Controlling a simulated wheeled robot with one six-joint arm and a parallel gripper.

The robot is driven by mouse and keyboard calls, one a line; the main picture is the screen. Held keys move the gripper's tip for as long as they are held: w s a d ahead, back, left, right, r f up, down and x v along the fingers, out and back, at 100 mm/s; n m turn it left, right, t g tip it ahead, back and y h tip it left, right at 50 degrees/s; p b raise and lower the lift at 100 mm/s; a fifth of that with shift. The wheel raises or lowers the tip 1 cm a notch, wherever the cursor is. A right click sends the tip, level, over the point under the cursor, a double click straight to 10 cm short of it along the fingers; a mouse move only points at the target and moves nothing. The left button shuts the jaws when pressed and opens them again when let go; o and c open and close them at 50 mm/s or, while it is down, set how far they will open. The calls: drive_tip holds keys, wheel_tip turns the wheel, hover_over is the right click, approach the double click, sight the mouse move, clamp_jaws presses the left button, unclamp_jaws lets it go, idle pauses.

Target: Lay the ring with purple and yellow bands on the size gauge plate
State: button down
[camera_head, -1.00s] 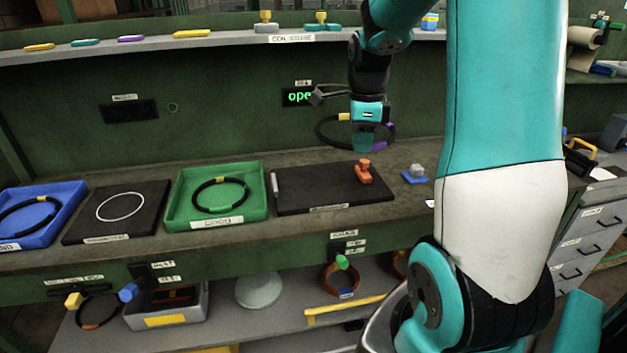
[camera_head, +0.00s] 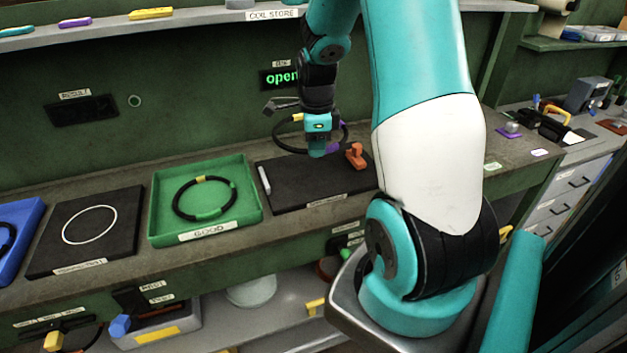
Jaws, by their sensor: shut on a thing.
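A thin black ring (camera_head: 285,146) with a yellow band and purple bands hangs in my gripper (camera_head: 317,149). My gripper is shut on the ring and hides part of it. It holds the ring above a dark plate (camera_head: 300,197) that has a pale bar at its left and an orange block (camera_head: 356,156) at its right. The ring looks apart from the plate, though the height is hard to judge. Another dark plate (camera_head: 48,255) with a white circle lies farther left. Both plates' labels are too blurred to read surely, so I cannot confirm which is the size gauge plate.
A green tray (camera_head: 252,197) labelled GOOD, holding a black ring with yellow and green bands, stands between the plates. A blue tray (camera_head: 32,216) is at the left edge. A small display (camera_head: 281,78) on the back wall reads "open". Bench right of my arm is partly clear.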

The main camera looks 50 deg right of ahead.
sight(316, 194)
wheel_tip(316, 194, down, 12)
drive_tip(key=shift+p, duration=1)
drive_tip(key=c, duration=1.2)
unclamp_jaws()
drive_tip(key=shift+o, duration=0.2)
wheel_tip(316, 194, up, 12)
drive_tip(key=b, duration=0.3)
drive_tip(key=shift+r, duration=0.1)
drive_tip(key=a+r+n+t+y, duration=0.1)
drive_tip(key=a+r+n, duration=0.2)
drive_tip(key=a+n, duration=0.5)
drive_tip(key=a+r+n+y, duration=0.1)
drive_tip(key=a+r+n, duration=0.4)
drive_tip(key=a, duration=0.5)
drive_tip(key=s+a+r+n+y, duration=0.1)
drive_tip(key=s+a+r+n, duration=0.1)
drive_tip(key=s+a+n, duration=0.5)
drive_tip(key=s+a+r+n+g+y, duration=0.1)
drive_tip(key=s+a+r+n, duration=0.1)
drive_tip(key=s+a+n, duration=0.4)
drive_tip(key=a+n, duration=0.4)
drive_tip(key=n, duration=0.4)
drive_tip(key=shift+s+a+n, duration=0.2)
drive_tip(key=shift+s+n, duration=0.2)
